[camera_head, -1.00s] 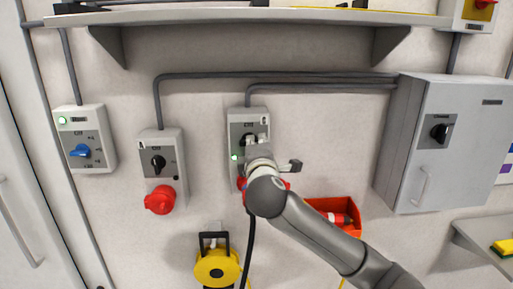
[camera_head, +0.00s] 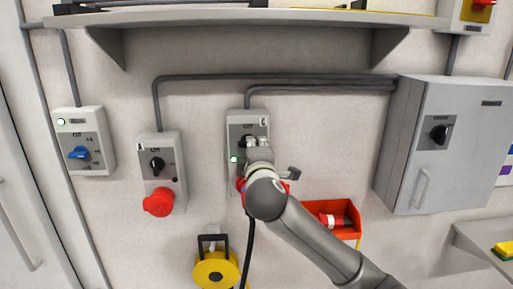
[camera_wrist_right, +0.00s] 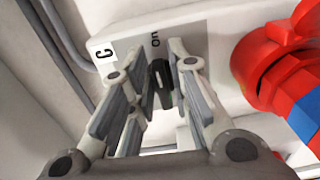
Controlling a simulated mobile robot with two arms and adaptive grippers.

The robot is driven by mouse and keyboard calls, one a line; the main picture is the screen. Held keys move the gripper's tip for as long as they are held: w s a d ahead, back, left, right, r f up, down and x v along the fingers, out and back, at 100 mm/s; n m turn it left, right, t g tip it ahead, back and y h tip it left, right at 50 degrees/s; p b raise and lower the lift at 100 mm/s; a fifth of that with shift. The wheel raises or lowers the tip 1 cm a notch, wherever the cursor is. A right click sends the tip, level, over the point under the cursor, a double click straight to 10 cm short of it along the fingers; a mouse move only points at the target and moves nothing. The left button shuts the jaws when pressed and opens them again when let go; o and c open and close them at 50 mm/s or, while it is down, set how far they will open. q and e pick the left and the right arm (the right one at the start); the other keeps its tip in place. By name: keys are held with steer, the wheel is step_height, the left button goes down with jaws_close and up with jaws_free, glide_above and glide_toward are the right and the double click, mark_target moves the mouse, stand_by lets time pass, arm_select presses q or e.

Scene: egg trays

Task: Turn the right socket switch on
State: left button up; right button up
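The right socket (camera_head: 235,125) is a grey box on the wall with a black rotary switch, a lit green lamp (camera_head: 234,159) and a red plug below. My right gripper (camera_head: 257,145) is in front of its switch and partly hides it in the head view. In the right wrist view, the black switch knob (camera_wrist_right: 160,80) stands between the two fingers of my right gripper (camera_wrist_right: 155,85). The fingers are apart, with gaps seen beside the knob; contact is unclear. An "On" label shows beside the knob. My left gripper is not in view.
The left socket (camera_head: 160,140), with a black switch and red plug, is to the left. A blue-switch box (camera_head: 92,118) is farther left. A grey cabinet (camera_head: 468,110) stands out at right. A shelf (camera_head: 250,17) runs above; a red bin (camera_head: 315,208) and yellow reel (camera_head: 216,270) are below.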

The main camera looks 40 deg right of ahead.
steer(key=shift+o, duration=0.8)
steer(key=v, duration=1.2)
steer(key=shift+d, duration=0.1)
steer(key=shift+s, duration=0.1)
